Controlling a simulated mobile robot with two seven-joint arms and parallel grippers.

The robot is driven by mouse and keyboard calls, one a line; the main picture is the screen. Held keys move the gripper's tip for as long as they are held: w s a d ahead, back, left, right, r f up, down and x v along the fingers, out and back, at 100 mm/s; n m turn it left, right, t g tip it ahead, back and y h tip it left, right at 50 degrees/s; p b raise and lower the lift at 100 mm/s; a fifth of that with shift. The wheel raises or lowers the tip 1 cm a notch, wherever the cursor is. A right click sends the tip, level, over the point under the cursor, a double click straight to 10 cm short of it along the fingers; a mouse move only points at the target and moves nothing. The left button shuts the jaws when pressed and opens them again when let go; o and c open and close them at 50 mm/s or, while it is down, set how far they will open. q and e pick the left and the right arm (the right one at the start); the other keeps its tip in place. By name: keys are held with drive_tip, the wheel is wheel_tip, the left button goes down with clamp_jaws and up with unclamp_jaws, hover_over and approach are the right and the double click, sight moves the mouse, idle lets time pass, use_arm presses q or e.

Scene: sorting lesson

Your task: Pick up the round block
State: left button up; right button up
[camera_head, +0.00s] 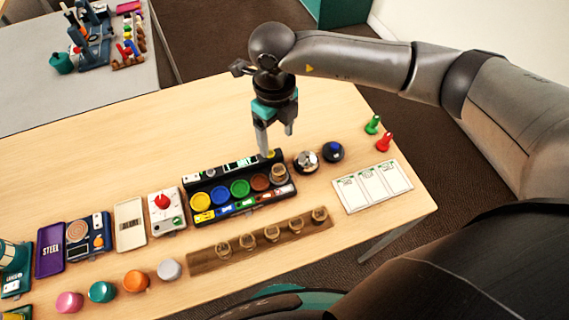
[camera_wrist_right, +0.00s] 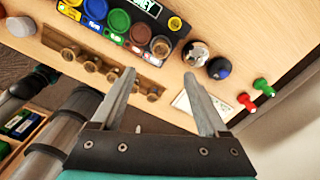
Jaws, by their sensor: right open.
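Several round pieces lie on the wooden table: pink (camera_head: 69,302), teal (camera_head: 101,292), orange (camera_head: 136,281) and pale grey (camera_head: 170,269). I cannot tell which one is the round block. A black tray (camera_head: 187,186) holds yellow, blue, green and brown round pieces and a small jar-like piece (camera_head: 278,173). My right gripper (camera_head: 276,142) is open and empty, pointing down above the table at the tray's far right end. In the right wrist view its fingers (camera_wrist_right: 159,75) are apart with nothing between them. My left gripper is not seen.
A brown strip (camera_head: 206,263) with several small round knobs lies in front of the tray. A silver dome (camera_head: 306,160), a dark blue-topped piece (camera_head: 333,152), green (camera_head: 373,125) and red (camera_head: 384,142) pegs and a white card (camera_head: 372,185) lie right.

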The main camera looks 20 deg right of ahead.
hover_over(279, 169)
drive_tip(key=f, duration=0.7)
drive_tip(key=shift+s+a+b, duration=0.1)
drive_tip(key=shift+a+b, duration=0.15)
drive_tip(key=shift+b, duration=0.1)
drive_tip(key=shift+f, duration=0.85)
wheel_tip(279, 169, down, 4)
drive_tip(key=shift+d+f+b, duration=0.1)
drive_tip(key=shift+d+b, duration=0.05)
drive_tip(key=shift+b, duration=0.3)
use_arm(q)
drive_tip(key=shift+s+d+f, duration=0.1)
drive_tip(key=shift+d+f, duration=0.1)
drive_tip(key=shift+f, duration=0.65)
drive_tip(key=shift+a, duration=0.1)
use_arm(e)
drive_tip(key=c, duration=0.5)
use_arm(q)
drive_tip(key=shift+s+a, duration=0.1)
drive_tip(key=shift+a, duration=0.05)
use_arm(e)
clamp_jaws()
